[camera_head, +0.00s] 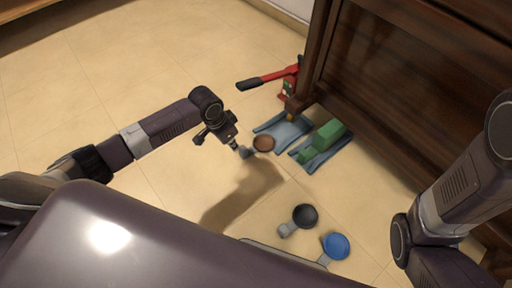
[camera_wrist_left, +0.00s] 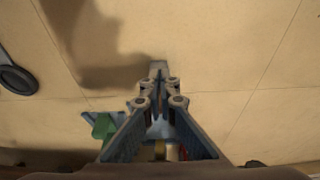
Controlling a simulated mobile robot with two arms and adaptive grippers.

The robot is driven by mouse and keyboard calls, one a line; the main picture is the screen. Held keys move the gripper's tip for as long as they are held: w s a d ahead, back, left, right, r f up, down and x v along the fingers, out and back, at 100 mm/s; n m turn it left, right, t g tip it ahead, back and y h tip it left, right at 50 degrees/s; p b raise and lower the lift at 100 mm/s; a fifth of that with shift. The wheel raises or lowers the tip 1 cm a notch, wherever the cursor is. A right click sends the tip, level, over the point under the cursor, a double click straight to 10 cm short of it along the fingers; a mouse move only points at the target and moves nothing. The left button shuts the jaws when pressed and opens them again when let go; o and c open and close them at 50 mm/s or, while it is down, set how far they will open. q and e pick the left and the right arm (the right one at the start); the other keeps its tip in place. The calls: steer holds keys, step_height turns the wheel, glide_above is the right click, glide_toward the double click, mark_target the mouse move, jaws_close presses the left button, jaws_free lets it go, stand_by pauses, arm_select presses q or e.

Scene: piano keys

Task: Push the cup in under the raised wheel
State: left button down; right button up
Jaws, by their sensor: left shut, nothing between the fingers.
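A brown round cup (camera_head: 264,143) with a short grey handle (camera_head: 245,153) lies on the floor in the head view, by the near edge of a blue mat (camera_head: 270,124). The piano's wheel (camera_head: 291,117) shows small and brassy under the corner leg, beyond the cup; its gap to the floor cannot be judged. My left gripper (camera_head: 237,148) is shut and empty, pointing down at the handle end; contact cannot be told. My right gripper is not in view; only that arm shows.
A red jack (camera_head: 291,86) with a long handle stands at the piano's (camera_head: 400,80) corner. A green block (camera_head: 328,134) sits on a second blue mat (camera_head: 334,153). A black cup (camera_head: 305,216) and a blue cup (camera_head: 336,246) lie nearer me. The floor at left is clear.

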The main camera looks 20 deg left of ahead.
mark_target(237, 159)
arm_select(q)
steer(key=shift+s+a+b+x, duration=0.15)
steer(key=shift+s+b+x, duration=0.15)
steer(key=shift+x, duration=0.8)
steer(key=shift+s+a+b+x, duration=0.15)
steer(key=shift+b+x, duration=0.2)
steer(key=shift+x, duration=0.75)
steer(key=shift+s+a+b+x, duration=0.1)
steer(key=shift+s+b+x, duration=0.2)
steer(key=shift+x, duration=0.8)
steer(key=shift+f, duration=0.15)
